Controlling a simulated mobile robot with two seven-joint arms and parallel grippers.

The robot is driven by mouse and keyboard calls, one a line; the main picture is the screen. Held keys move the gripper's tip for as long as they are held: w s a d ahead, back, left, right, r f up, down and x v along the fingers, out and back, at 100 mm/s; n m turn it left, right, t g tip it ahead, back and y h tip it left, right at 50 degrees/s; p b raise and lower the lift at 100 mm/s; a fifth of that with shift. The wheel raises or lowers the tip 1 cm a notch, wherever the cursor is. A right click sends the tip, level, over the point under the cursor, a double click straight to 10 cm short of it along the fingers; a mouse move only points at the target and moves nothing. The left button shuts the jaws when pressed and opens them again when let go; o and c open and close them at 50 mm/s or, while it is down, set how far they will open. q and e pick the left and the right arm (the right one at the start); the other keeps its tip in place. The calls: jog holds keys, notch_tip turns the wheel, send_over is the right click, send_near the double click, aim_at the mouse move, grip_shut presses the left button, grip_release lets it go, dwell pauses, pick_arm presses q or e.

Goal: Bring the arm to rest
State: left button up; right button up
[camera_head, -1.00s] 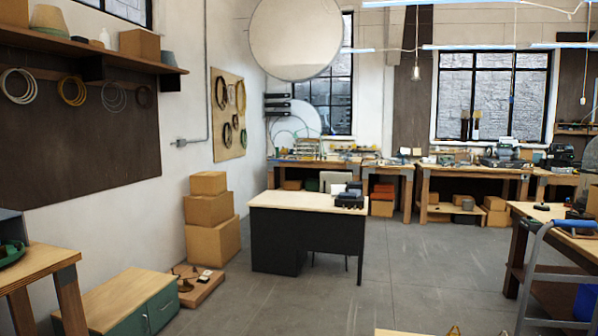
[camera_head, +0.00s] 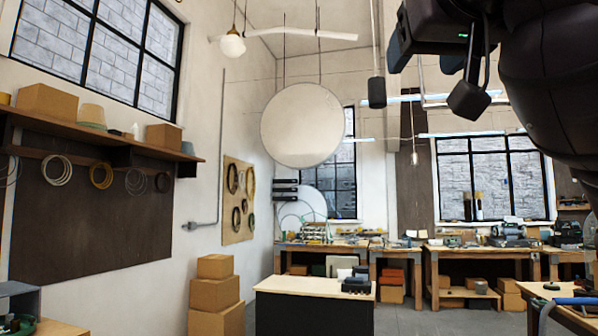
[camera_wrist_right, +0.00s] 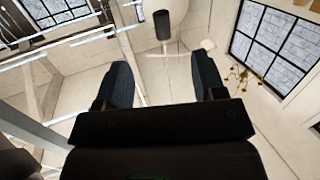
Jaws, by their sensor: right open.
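My right gripper (camera_head: 432,60) is raised high at the upper right of the head view, with my dark arm behind it at the right edge. In the right wrist view its two dark fingers (camera_wrist_right: 163,82) stand wide apart with nothing between them, against the ceiling and upper walls. It touches nothing that I can see. My left gripper is in neither current view.
A desk (camera_head: 312,287) stands at the lower middle, with stacked cardboard boxes (camera_head: 215,294) to its left. Workbenches (camera_head: 480,252) line the back wall. A large round white disc (camera_head: 302,125) and a globe lamp (camera_head: 232,45) hang from above.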

jog(key=w+f+n+g, duration=0.1)
jog(key=w+f+g, duration=0.1)
jog(key=w+f, duration=0.5)
jog(key=w+f+g, duration=0.1)
jog(key=w+f, duration=0.3)
jog(key=f, duration=0.8)
jog(key=w+d+f+g, duration=0.1)
jog(key=d+f+g, duration=0.2)
jog(key=f, duration=2.1)
jog(key=s+d+f+g, duration=0.25)
jog(key=s+f, duration=0.35)
jog(key=f, duration=0.6)
jog(key=s+d+f+g, duration=0.1)
jog(key=s+d+f, duration=0.3)
jog(key=f, duration=0.7)
jog(key=s+d+f+m+g+h, duration=0.1)
jog(key=s+d+f+g, duration=0.1)
jog(key=s+f, duration=0.7)
jog(key=s+d+f+m+g+h, duration=0.15)
jog(key=s+f, duration=0.25)
jog(key=s, duration=1)
jog(key=w+f+n+t+y, duration=0.1)
jog(key=w+f+t, duration=0.6)
jog(key=f, duration=0.3)
jog(key=shift+w+a+f+y, duration=0.25)
jog(key=shift+w+y, duration=0.1)
jog(key=shift+w, duration=0.15)
